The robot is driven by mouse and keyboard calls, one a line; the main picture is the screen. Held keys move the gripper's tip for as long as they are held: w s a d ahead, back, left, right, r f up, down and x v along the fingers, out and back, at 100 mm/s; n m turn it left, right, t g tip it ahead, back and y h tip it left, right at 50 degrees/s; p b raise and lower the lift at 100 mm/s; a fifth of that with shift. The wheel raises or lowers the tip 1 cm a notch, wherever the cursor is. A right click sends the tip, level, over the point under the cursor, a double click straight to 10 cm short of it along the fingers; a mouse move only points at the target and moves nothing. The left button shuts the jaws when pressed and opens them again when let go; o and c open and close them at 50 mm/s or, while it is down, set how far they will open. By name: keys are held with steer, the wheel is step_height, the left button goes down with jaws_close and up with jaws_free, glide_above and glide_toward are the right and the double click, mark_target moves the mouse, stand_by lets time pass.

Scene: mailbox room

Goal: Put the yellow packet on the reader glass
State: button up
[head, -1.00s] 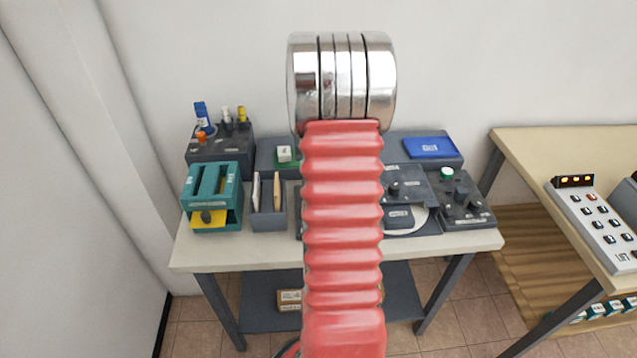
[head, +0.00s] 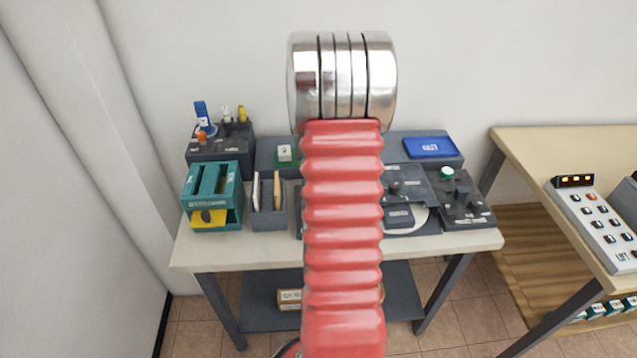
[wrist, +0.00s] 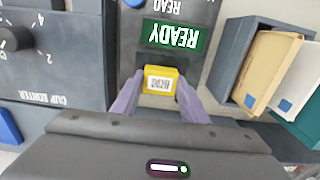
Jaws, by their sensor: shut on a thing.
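The yellow packet (wrist: 160,80) is small and carries a printed code label facing the wrist camera. My gripper (wrist: 158,88) has its two purple fingers on either side of the packet and is shut on it. The packet is over the dark reader unit (wrist: 124,55), just beside its lit green READY display (wrist: 174,37). The reader glass cannot be made out clearly; the packet and gripper cover that area. I cannot tell whether the packet touches the surface. In the head view my red arm hides the gripper and packet.
A grey bin (wrist: 240,65) with upright envelopes stands right of the reader in the wrist view. A dark knob panel (wrist: 50,65) is at left. In the head view, a teal slotted box (head: 212,188) and a blue tray (head: 430,147) stand on the table.

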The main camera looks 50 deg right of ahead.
steer(key=shift+f, duration=0.5)
steer(key=o, duration=1.1)
steer(key=shift+o, duration=0.5)
steer(key=shift+o, duration=0.8)
steer(key=shift+r, duration=0.1)
steer(key=shift+r, duration=2.9)
